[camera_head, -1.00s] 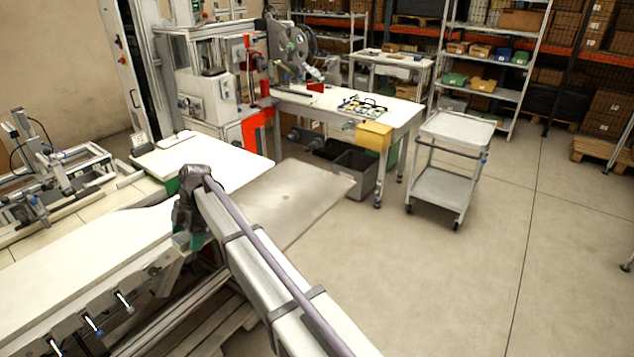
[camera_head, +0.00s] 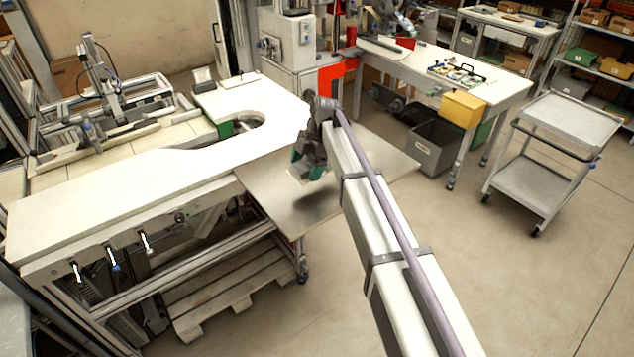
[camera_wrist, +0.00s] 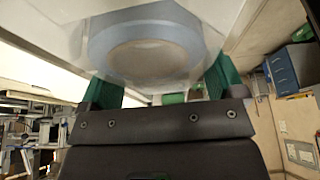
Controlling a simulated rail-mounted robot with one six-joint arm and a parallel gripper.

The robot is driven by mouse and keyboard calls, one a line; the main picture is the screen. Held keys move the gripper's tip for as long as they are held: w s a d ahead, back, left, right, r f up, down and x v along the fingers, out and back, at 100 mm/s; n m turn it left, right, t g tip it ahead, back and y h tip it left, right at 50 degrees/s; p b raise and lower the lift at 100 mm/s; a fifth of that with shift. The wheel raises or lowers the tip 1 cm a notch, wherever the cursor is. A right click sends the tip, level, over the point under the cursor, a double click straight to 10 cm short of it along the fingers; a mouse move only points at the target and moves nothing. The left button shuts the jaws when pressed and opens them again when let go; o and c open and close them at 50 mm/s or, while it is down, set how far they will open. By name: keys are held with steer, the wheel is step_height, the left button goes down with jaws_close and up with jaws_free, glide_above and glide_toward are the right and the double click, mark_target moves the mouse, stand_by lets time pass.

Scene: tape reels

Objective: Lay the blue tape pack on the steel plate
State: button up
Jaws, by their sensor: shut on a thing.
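The steel plate (camera_head: 285,205) is a flat grey sheet beside the white worktop in the head view, partly covered by my arm. My gripper (camera_head: 308,172), with green fingers, is over the plate, near its left part. In the wrist view my gripper (camera_wrist: 160,85) is shut on the blue tape pack (camera_wrist: 150,24), a blue ring with a pale round middle. The pack is hard to make out in the head view. I cannot tell whether it touches the plate.
The white worktop (camera_head: 110,195) with a curved cut-out lies left of the plate. A grey bin (camera_head: 432,150) and a yellow box (camera_head: 463,107) are by the bench at the right. A grey trolley (camera_head: 560,125) stands further right. Bare floor lies in front.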

mark_target(305, 193)
step_height(305, 193, down, 7)
steer(key=b, duration=0.5)
steer(key=shift+r, duration=0.3)
steer(key=shift+f, duration=0.3)
steer(key=shift+s+d+f+b, duration=0.15)
steer(key=shift+s+f+b, duration=0.05)
steer(key=shift+s+b, duration=0.25)
steer(key=o, duration=0.8)
steer(key=shift+s+f, duration=0.1)
steer(key=shift+c, duration=0.2)
steer(key=shift+r+p, duration=0.35)
steer(key=shift+r, duration=0.05)
steer(key=p+v, duration=0.7)
steer(key=v, duration=0.1)
steer(key=p+v, duration=0.4)
steer(key=shift+w+a+r+p, duration=0.1)
steer(key=shift+w+a+p, duration=0.2)
steer(key=shift+a+p, duration=0.1)
steer(key=shift+w+d+r, duration=0.15)
steer(key=shift+d, duration=0.05)
